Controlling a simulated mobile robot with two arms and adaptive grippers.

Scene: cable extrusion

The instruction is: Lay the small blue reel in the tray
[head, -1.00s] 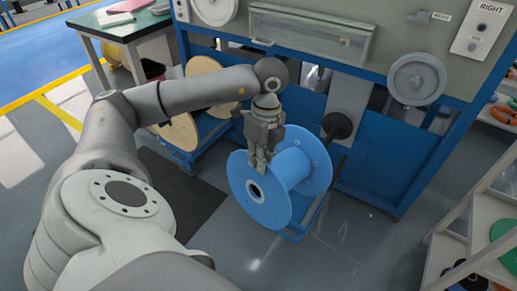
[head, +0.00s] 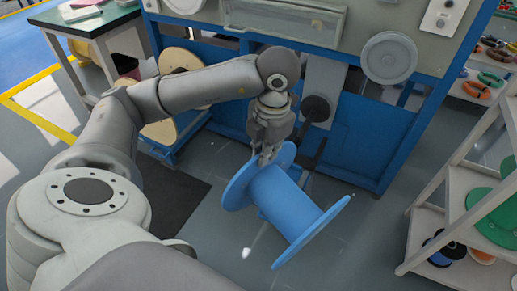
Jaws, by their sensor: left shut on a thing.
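My left gripper (head: 267,155) is shut on the blue reel (head: 288,204), at the upper part of one flange. The reel hangs on its side, its barrel slanting from the held flange at the upper left to the other flange at the lower right. The gripper hides part of the held flange. Whether the reel touches anything below it, I cannot tell. I cannot make out a tray for certain. My right gripper is out of view.
A blue-framed machine (head: 350,150) with grey wheels stands behind the reel. Wooden reels (head: 165,120) stand at the left, behind my arm. A pale shelf rack (head: 440,215) with coloured coils stands at the right. Grey floor (head: 365,235) is clear between reel and rack.

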